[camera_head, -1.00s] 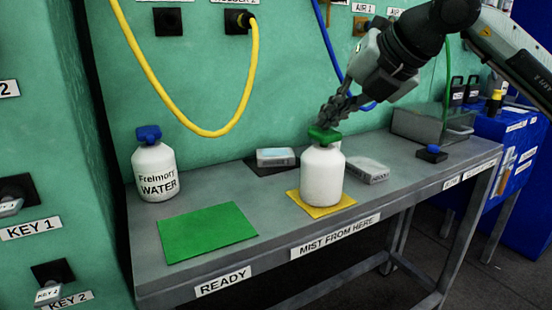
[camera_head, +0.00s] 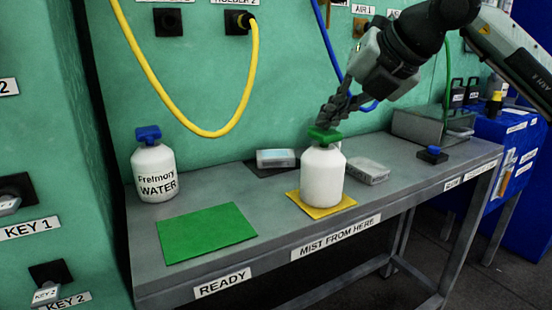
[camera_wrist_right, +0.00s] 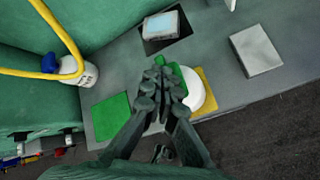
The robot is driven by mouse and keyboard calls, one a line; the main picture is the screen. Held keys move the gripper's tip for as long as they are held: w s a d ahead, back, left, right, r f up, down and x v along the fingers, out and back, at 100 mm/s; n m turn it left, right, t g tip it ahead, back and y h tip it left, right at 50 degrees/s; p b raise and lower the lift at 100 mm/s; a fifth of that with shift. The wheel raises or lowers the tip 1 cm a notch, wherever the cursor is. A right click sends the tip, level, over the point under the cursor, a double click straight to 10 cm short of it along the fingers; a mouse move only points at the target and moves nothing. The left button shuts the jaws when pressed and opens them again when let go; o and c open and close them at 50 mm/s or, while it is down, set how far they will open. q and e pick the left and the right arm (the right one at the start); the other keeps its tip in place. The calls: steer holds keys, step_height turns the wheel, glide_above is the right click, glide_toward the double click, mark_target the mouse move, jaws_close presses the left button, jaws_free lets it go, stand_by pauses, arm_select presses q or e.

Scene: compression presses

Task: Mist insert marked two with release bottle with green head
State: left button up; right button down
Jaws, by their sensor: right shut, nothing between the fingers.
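A white bottle with a green head (camera_head: 323,176) stands upright on the yellow mat (camera_head: 308,206) near the table's front edge. My right gripper (camera_head: 328,121) is shut with nothing between its fingers, at the green head; whether it touches cannot be told. In the right wrist view the shut fingers (camera_wrist_right: 160,68) partly hide the green head (camera_wrist_right: 188,78). Two block-like inserts lie behind the bottle: one with a light blue top (camera_head: 276,157) on a dark mat, and a grey one (camera_head: 367,171) to the right. Their marks are not readable. My left gripper is not in view.
A white bottle with a blue head, labelled WATER (camera_head: 154,168), stands at the left. An empty green mat (camera_head: 206,232) lies at the front left. A yellow hose (camera_head: 190,125) hangs over the back. A grey bin (camera_head: 415,126) stands at the right.

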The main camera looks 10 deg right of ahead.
mark_target(329, 132)
steer(key=shift+r+p, duration=1.95)
steer(key=shift+r, duration=1.15)
